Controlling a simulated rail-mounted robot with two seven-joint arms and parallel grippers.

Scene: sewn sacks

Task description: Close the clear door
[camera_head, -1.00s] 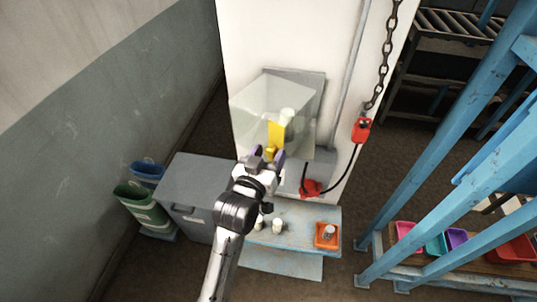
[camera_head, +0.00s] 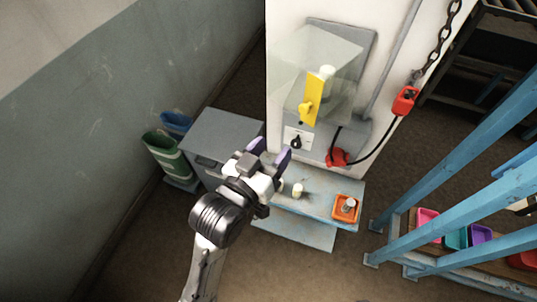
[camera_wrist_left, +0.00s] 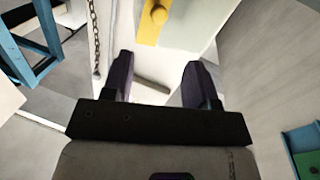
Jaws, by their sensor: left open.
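The clear door (camera_head: 292,72) is part of a see-through box on the white wall panel, and its pane is hard to tell from the box sides. A yellow handle plate (camera_head: 313,98) with a knob stands at its front; yellow also shows at the top of the left wrist view (camera_wrist_left: 152,22). A pale cylinder (camera_head: 327,73) shows through the clear walls. My left gripper (camera_head: 269,152) is open and empty, below and left of the yellow plate, apart from it. Its two purple-dark fingers also show in the left wrist view (camera_wrist_left: 160,78). My right gripper is out of view.
A black knob (camera_head: 296,142) is under the box. A red plug (camera_head: 338,157) with a black cable hangs beside it. A blue bench (camera_head: 315,200) holds a small jar (camera_head: 297,190) and an orange tray (camera_head: 345,208). A grey cabinet (camera_head: 225,130) stands left.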

